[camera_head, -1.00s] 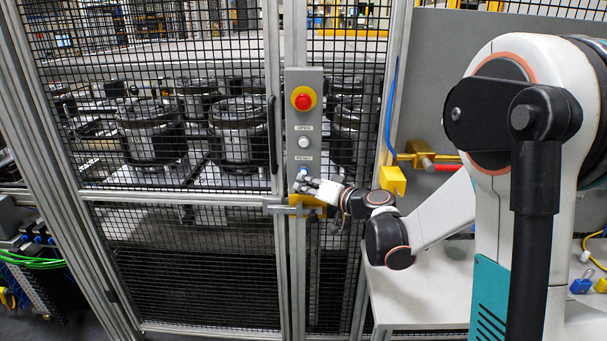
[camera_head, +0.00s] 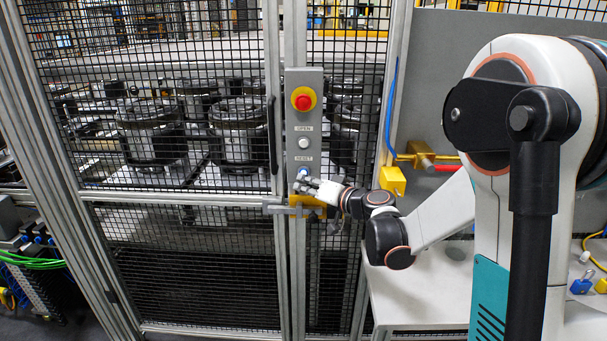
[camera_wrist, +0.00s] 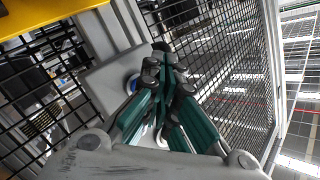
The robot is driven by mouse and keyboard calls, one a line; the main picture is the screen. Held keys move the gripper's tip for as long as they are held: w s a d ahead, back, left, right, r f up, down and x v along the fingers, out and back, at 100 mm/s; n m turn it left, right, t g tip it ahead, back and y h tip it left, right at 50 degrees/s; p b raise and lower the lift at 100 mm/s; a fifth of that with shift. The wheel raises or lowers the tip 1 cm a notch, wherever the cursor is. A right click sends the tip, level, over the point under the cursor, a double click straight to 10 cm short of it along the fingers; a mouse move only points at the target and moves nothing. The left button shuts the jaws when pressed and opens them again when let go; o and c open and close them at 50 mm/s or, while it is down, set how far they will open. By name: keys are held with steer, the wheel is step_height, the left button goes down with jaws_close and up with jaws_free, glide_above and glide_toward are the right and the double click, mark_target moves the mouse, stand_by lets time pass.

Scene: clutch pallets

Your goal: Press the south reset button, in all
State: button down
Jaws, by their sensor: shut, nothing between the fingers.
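The blue reset button (camera_head: 303,172) is the lowest control on a grey control box (camera_head: 292,125) on the fence post, under a RESET label. In the wrist view part of the blue button (camera_wrist: 132,84) shows beside my fingers. My gripper (camera_head: 298,184) is shut and empty at the lower end of the box. In the wrist view my closed fingertips (camera_wrist: 162,50) lie close to the button and hide part of the box. I cannot tell whether they touch the button or whether it is pushed in.
Above the reset button are a white OPEN button (camera_head: 304,143) and a red emergency stop (camera_head: 303,100) on yellow. A yellow latch (camera_head: 308,204) sits just under my gripper. Mesh fence panels (camera_head: 205,265) flank the post. A pale table (camera_head: 425,290) stands at right.

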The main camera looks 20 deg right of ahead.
steer(key=shift+w, duration=0.1)
stand_by(0.4)
steer(key=shift+w+d, duration=0.15)
steer(key=shift+w, duration=0.15)
steer(key=shift+w+d, duration=0.15)
steer(key=shift+w, duration=0.3)
stand_by(0.8)
steer(key=shift+s, duration=0.15)
steer(key=shift+s+a, duration=0.3)
steer(key=shift+s, duration=0.4)
steer(key=shift+s+a+b, duration=0.1)
steer(key=shift+s+a, duration=0.15)
steer(key=shift+s, duration=0.55)
steer(key=shift+s+a+b, duration=0.15)
steer(key=shift+s+a, duration=0.1)
steer(key=shift+s, duration=0.5)
steer(key=shift+s+a+b, duration=0.1)
steer(key=shift+s+a, duration=0.15)
steer(key=shift+s, duration=0.55)
